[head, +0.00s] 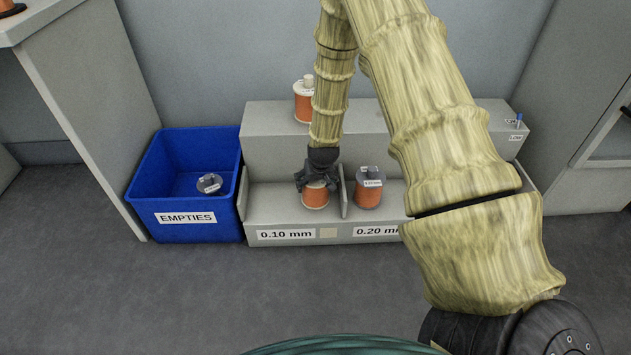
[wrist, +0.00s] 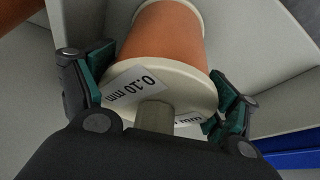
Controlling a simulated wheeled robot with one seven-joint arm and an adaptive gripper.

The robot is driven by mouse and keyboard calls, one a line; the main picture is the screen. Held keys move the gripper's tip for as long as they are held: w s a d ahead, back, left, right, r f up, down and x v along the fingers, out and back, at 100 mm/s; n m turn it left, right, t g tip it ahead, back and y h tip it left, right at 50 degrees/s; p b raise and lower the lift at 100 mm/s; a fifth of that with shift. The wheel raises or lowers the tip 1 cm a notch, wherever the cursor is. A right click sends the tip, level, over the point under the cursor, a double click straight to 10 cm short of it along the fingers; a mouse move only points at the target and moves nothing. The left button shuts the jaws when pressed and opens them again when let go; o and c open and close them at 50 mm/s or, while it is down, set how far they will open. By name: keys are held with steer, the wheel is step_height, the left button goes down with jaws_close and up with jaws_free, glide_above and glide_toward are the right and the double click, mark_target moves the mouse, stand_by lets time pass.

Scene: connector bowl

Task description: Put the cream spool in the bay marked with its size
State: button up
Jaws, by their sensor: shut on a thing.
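The cream spool (head: 315,197), wound with orange wire, is upright in the left bay, above the front label "0.10 mm" (head: 286,235). My gripper (head: 318,178) comes down on it from above and covers most of its top in the head view. In the wrist view the spool's cream flange (wrist: 190,85) carries a "0.10 mm" label and a central post. My gripper's fingers (wrist: 160,95) are shut on the flange from both sides. I cannot tell whether the spool's base touches the bay floor.
A thin divider (head: 344,192) separates this bay from the 0.20 mm bay, where a grey-topped spool (head: 368,190) stands. Another cream-topped spool (head: 304,104) stands on the upper step. A blue EMPTIES bin (head: 188,227) at left holds a grey item. My arm hides the right bays.

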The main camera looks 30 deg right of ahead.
steer(key=shift+w, duration=0.1)
steer(key=o, duration=1.9)
steer(key=shift+f, duration=0.1)
steer(key=p+v, duration=0.4)
steer(key=v, duration=0.6)
steer(key=shift+r+p, duration=0.35)
steer(key=shift+s+a+r, duration=0.15)
steer(key=shift+s+r, duration=0.35)
steer(key=shift+r, duration=0.1)
steer(key=s+a+f+n+g, duration=0.1)
steer(key=s+a+f, duration=0.45)
steer(key=s, duration=0.35)
steer(key=s+a+f+n+g, duration=0.1)
steer(key=s+a+f, duration=0.4)
steer(key=s+f, duration=0.25)
steer(key=s+a+f, duration=0.1)
steer(key=s+a, duration=0.2)
steer(key=s, duration=0.3)
steer(key=s+a+f+n+g+y, duration=0.1)
steer(key=s+a, duration=0.2)
steer(key=s, duration=0.3)
steer(key=s+a+f+g, duration=0.1)
steer(key=s+a, duration=0.2)
steer(key=s, duration=0.4)
steer(key=shift+f+n+y, duration=0.3)
steer(key=shift+f, duration=0.05)
